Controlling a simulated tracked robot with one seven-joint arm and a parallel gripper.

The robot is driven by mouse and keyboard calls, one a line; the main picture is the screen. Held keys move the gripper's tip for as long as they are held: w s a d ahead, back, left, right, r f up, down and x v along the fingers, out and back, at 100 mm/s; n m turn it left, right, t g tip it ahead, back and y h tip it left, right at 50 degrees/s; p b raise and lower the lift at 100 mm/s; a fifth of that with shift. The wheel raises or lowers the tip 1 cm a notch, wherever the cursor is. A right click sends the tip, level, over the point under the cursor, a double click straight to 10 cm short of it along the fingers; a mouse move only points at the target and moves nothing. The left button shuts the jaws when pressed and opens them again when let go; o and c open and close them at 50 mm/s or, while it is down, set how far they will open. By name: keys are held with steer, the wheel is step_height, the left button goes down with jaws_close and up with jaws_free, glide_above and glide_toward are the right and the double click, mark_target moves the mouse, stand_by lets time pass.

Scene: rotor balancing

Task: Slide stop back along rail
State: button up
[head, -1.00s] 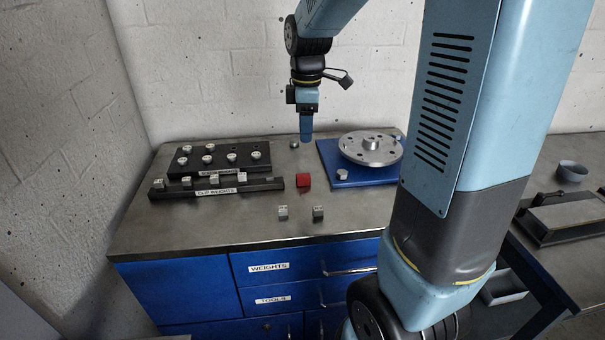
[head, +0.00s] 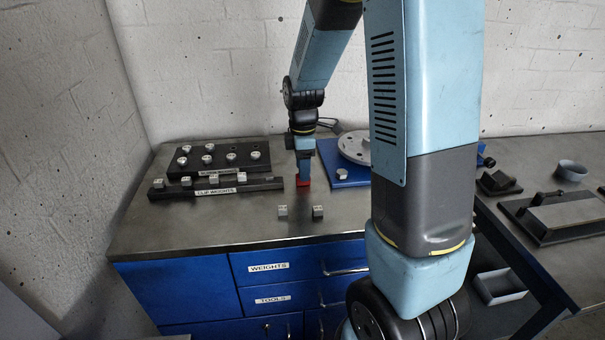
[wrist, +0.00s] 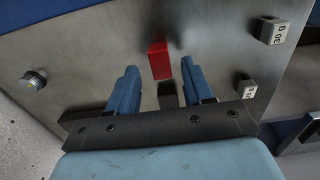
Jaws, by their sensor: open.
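A small red block (head: 303,182) stands on the steel bench top, partly hidden by my gripper in the head view. In the wrist view the red block (wrist: 159,60) lies between and just beyond my fingertips, with a dark patch below it. My gripper (head: 304,178) points down over the block; in the wrist view its two blue fingers (wrist: 160,68) are apart with nothing clearly held between them. I cannot tell whether the fingers straddle the block or are above it. No stop on a rail can be clearly made out.
A black clip weights bar (head: 208,191) and a raised black weight rack (head: 218,165) are to the left. Two small weights stand in front, one marked 30 g (wrist: 277,32). The blue rotor stand (head: 343,178) is close on the right. A second bench (head: 520,160) holds dark fixtures.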

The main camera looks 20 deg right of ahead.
steer(key=shift+f, duration=1.3)
jaws_close()
